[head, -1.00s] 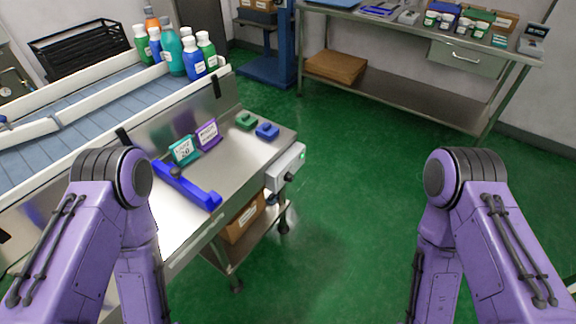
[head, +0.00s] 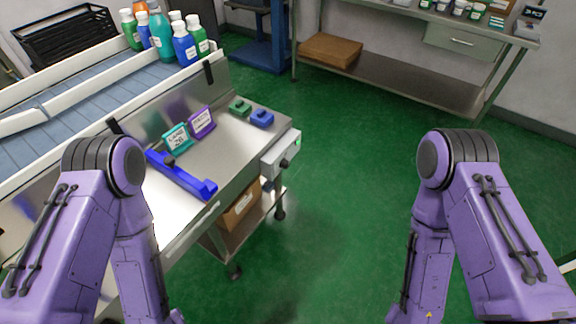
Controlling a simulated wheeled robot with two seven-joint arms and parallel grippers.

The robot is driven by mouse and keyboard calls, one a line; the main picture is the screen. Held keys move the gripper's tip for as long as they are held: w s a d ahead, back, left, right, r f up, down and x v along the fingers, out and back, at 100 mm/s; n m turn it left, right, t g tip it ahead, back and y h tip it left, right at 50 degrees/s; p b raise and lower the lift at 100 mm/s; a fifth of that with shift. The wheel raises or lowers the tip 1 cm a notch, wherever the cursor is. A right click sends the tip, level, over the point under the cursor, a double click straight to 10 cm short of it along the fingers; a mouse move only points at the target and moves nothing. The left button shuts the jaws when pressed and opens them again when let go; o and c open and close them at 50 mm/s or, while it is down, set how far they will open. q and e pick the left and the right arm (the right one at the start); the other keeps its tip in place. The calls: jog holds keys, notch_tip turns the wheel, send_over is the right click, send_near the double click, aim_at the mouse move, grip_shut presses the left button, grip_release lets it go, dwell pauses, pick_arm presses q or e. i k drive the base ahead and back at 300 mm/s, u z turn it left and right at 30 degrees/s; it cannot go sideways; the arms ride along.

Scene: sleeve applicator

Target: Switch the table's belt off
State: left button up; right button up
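The steel table (head: 230,165) with the belt stands at left. A grey control box (head: 281,153) is fixed to its right end, with a dark knob (head: 285,163) and a small green spot (head: 297,142), which looks like a lamp. The blue-grey belt (head: 75,100) runs between white rails behind the table top, with bottles at its far end. My two purple arms hang at the left and right of the view. Both grippers are below the picture's edge, so their state is hidden.
On the table top are a blue bar (head: 182,176), a teal sign (head: 176,138), a purple sign (head: 201,122), a green block (head: 240,107) and a blue block (head: 262,118). A carton (head: 240,208) sits on the lower shelf. Green floor (head: 350,150) is clear right of the table.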

aim_at(284, 164)
jog(key=k, duration=1.3)
jog(key=z, duration=0.85)
jog(key=i, duration=1.8)
jog(key=u, duration=0.45)
